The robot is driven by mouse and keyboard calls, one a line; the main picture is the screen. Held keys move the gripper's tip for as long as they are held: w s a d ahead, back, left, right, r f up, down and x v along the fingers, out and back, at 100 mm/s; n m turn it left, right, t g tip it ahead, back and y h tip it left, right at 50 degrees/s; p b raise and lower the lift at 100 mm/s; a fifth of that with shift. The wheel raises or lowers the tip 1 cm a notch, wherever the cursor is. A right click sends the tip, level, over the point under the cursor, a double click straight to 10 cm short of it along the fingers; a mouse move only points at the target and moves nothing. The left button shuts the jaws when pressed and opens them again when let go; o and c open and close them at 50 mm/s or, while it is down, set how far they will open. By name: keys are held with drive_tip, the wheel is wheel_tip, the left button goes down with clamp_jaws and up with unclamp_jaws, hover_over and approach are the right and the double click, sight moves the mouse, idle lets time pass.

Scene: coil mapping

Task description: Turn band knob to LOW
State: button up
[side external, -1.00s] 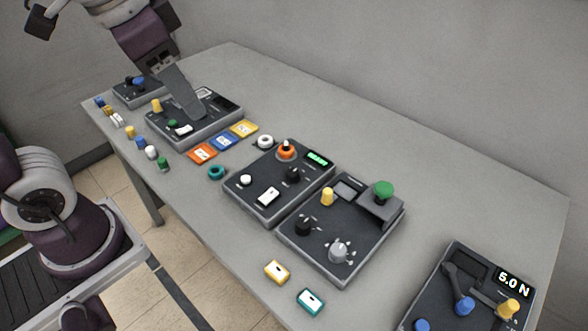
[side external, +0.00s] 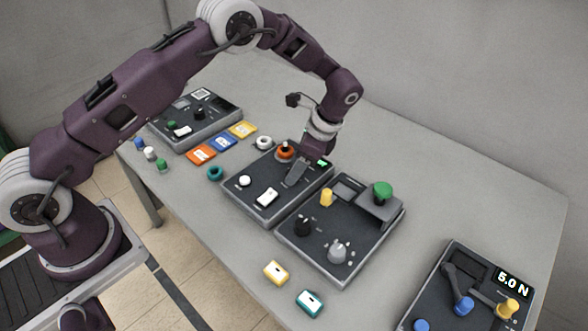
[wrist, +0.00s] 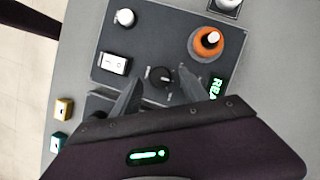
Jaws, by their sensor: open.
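A small round black knob (wrist: 160,77), which I take to be the band knob, is on the dark middle panel (wrist: 140,45). Its labels are too small to read. My gripper (wrist: 160,76) is open, with one finger on each side of the knob in the wrist view. I cannot tell whether the fingers touch it.
On the same panel are an orange knob (wrist: 206,42), a white knob (wrist: 125,18), a white rocker switch (wrist: 114,64) and a green-lit display (wrist: 216,88). Close on the right is another panel with a yellow knob (side external: 327,198) and a green button (side external: 383,189).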

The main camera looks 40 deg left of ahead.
drive_tip(key=shift+x, duration=0.75)
clamp_jaws()
drive_tip(key=shift+n, duration=0.3)
drive_tip(key=n+g+h, duration=0.1)
drive_tip(key=n, duration=0.2)
drive_tip(key=shift+w+a+n, duration=0.1)
drive_tip(key=shift+n, duration=0.2)
drive_tip(key=shift+a+n+g+h, duration=0.1)
drive_tip(key=shift+n+g+h, duration=0.25)
drive_tip(key=shift+n, duration=0.8)
drive_tip(key=shift+n+g+h, duration=0.15)
drive_tip(key=shift+n+h, duration=0.4)
drive_tip(key=shift+n, duration=0.6)
drive_tip(key=shift+r, duration=0.1)
unclamp_jaws()
